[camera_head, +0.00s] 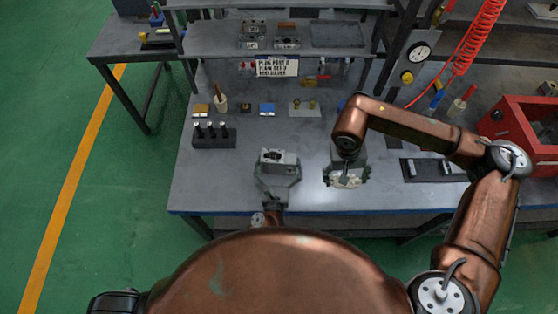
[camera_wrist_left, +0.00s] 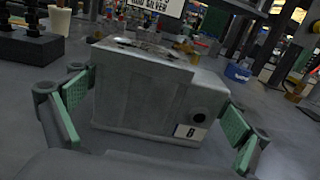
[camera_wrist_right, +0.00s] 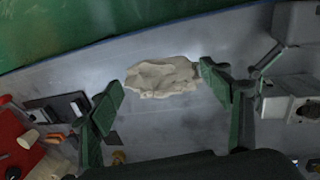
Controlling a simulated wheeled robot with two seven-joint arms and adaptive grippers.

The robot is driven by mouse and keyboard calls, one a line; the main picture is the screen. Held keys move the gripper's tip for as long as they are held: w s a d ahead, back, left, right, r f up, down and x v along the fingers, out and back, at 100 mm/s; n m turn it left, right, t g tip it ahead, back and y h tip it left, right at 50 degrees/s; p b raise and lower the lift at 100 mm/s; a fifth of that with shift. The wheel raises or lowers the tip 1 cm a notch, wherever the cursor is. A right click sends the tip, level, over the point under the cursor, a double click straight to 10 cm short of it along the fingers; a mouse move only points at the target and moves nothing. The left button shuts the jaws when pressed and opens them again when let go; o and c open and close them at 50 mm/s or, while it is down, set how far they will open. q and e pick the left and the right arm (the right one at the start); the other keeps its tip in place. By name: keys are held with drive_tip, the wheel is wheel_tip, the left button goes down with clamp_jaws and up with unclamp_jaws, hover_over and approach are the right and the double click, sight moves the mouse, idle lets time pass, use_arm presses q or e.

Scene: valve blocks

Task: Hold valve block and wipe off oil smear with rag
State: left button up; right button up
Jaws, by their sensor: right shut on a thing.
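The grey valve block (camera_head: 280,157) stands on the bench. Its label and a dark round port face me in the left wrist view (camera_wrist_left: 150,95). A dark patch shows on its top; I cannot tell if it is oil. My left gripper (camera_head: 277,176) is open, with its green-padded fingers on either side of the block's near part. My right gripper (camera_head: 346,178) is shut on the pale, crumpled rag (camera_head: 350,183), right of the block. The rag also shows between the fingertips in the right wrist view (camera_wrist_right: 163,77).
A black holder with upright pins (camera_head: 214,137) stands left of the block. Small parts (camera_head: 267,109) line the bench behind. A dark tray (camera_head: 434,169) and a red toolbox (camera_head: 525,135) lie to the right. A shelf with a sign (camera_head: 277,67) spans the back. The bench's front edge is close.

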use_arm(q)
drive_tip(key=c, duration=1.2)
use_arm(e)
drive_tip(key=w+a+m+g, duration=0.2)
drive_tip(key=w+a+m, duration=0.35)
drive_tip(key=m, duration=0.45)
wheel_tip(320, 180, up, 2)
drive_tip(key=m+t+y, duration=0.2)
drive_tip(key=m+y, duration=0.2)
drive_tip(key=m, duration=2.2)
hover_over(273, 154)
drive_tip(key=shift+d+f, duration=0.2)
drive_tip(key=shift+f, duration=1.3)
drive_tip(key=shift+d+f, duration=0.2)
drive_tip(key=shift+f, duration=1.25)
